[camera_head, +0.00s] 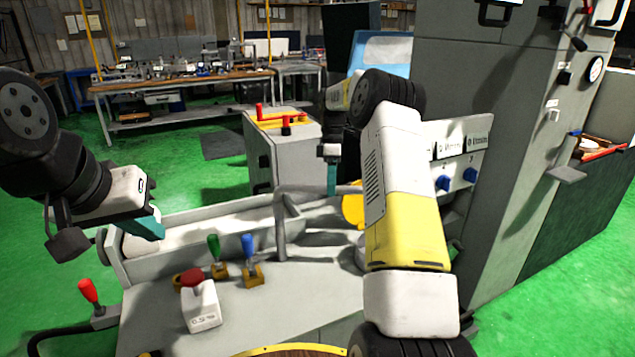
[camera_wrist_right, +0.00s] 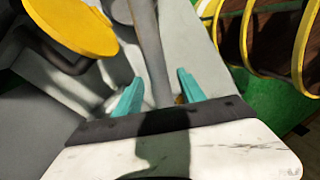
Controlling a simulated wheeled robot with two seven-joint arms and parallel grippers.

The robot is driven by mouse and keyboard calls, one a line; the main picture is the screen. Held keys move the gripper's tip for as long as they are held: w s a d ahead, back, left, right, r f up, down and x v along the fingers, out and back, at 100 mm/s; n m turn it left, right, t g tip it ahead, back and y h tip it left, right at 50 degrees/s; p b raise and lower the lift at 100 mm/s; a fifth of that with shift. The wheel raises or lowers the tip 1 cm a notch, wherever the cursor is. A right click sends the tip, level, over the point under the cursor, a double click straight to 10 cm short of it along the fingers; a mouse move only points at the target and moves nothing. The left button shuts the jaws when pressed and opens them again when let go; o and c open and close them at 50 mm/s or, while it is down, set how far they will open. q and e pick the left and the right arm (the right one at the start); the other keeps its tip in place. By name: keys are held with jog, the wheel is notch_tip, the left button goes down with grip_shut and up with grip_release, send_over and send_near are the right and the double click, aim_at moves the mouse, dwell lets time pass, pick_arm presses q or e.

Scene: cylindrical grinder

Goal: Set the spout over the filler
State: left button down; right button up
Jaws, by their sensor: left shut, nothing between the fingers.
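The spout, a bent grey pipe (camera_head: 281,225), rises from the machine's top and turns right into a level arm. In the right wrist view the pipe (camera_wrist_right: 152,50) runs between the two teal fingers. My right gripper (camera_head: 332,178) is at the level arm, its fingers (camera_wrist_right: 158,92) open with gaps beside the pipe. I cannot tell whether either finger touches it. My left gripper (camera_head: 146,226) is shut and empty above the left end of the trough. I cannot tell which part is the filler; the pipe's far end is hidden behind my right arm.
A yellow disc (camera_head: 352,208) is near the pipe; it also shows in the right wrist view (camera_wrist_right: 75,22). Green (camera_head: 216,253), blue (camera_head: 249,250) and red (camera_head: 90,292) levers and a red-topped switch box (camera_head: 201,308) stand in front. A tall grey cabinet (camera_head: 475,70) stands right.

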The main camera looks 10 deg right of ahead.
notch_tip(320, 180, up, 8)
jog(key=w, duration=0.1)
jog(key=shift+w+d+f, duration=0.2)
dwell(0.4)
jog(key=shift+r, duration=0.1)
